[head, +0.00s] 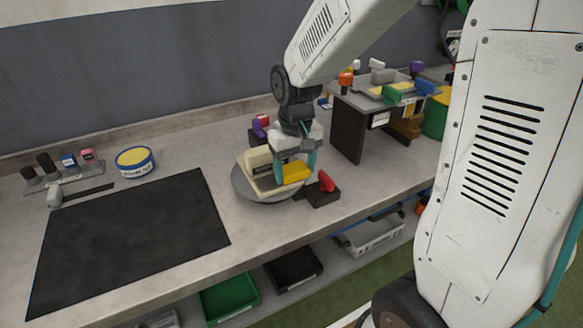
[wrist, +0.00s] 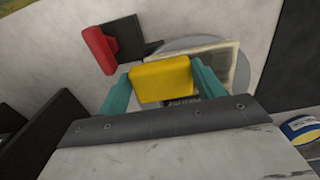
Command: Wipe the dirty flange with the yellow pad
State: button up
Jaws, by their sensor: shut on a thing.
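My gripper (head: 296,166) is shut on the yellow pad (head: 296,173), with a teal finger on each side of it. The pad also shows between the fingers in the wrist view (wrist: 161,80). A cream-coloured flanged part (head: 259,164) stands on the round grey turntable (head: 243,184), beside and behind the pad.
A red-handled clamp or lever (head: 326,182) on a dark base stands just right of the turntable. A black mat (head: 135,235) lies to the left, with a round blue-and-yellow tin (head: 134,161) behind it. A raised stand (head: 347,130) with coloured blocks is at the right.

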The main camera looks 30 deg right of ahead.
aim_at(272, 187)
jog(key=shift+a, duration=0.2)
jog(key=shift+a+f, duration=0.1)
jog(key=shift+a, duration=0.7)
jog(key=shift+s+a, duration=0.1)
jog(key=shift+a, duration=1)
jog(key=shift+a, duration=0.1)
jog(key=shift+a+r, duration=0.2)
jog(key=shift+a, duration=0.6)
jog(key=shift+a, duration=0.1)
